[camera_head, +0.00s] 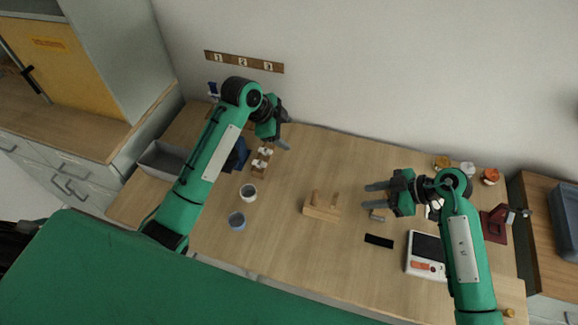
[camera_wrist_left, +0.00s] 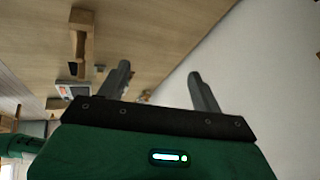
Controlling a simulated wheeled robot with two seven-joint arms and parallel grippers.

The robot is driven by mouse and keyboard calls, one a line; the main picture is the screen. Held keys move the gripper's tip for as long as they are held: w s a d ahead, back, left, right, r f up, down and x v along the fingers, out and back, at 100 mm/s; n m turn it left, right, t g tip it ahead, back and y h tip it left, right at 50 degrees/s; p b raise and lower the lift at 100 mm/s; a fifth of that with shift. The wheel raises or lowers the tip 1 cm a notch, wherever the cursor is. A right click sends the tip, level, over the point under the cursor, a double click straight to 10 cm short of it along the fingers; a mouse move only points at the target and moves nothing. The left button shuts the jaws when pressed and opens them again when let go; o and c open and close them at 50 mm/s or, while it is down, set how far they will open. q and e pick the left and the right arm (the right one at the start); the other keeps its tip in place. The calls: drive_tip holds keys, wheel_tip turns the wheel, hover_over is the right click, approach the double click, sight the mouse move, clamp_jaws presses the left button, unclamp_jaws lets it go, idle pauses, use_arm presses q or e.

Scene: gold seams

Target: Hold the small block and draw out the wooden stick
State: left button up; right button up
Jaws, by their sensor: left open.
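A small light-wood block (camera_head: 320,213) lies near the middle of the table, with a wooden stick (camera_head: 335,200) standing up out of it and another upright wooden part beside it. The block also shows at the upper left of the left wrist view (camera_wrist_left: 88,22). My left gripper (camera_head: 284,132) is open and empty, up and left of the block near the wall; its two fingers are apart in the left wrist view (camera_wrist_left: 160,75). My right gripper (camera_head: 368,196) has its two fingers apart and empty, a little right of the block and pointing towards it.
Two small cups (camera_head: 248,192) stand left of the block. A black strip (camera_head: 379,241) and a white device (camera_head: 425,262) lie to the right. A small piece (camera_head: 377,216) lies below my right gripper. Several jars stand at the back right. The table is clear between cups and block.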

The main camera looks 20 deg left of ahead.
sight(322, 209)
use_arm(q)
drive_tip(key=s+d+f+m+g, duration=0.2)
drive_tip(key=s+d+f+g, duration=0.25)
drive_tip(key=s, duration=0.45)
drive_tip(key=x, duration=1.4)
drive_tip(key=shift+f, duration=0.1)
drive_tip(key=shift+c, duration=0.5)
drive_tip(key=c, duration=1.1)
use_arm(e)
drive_tip(key=shift+o, duration=0.5)
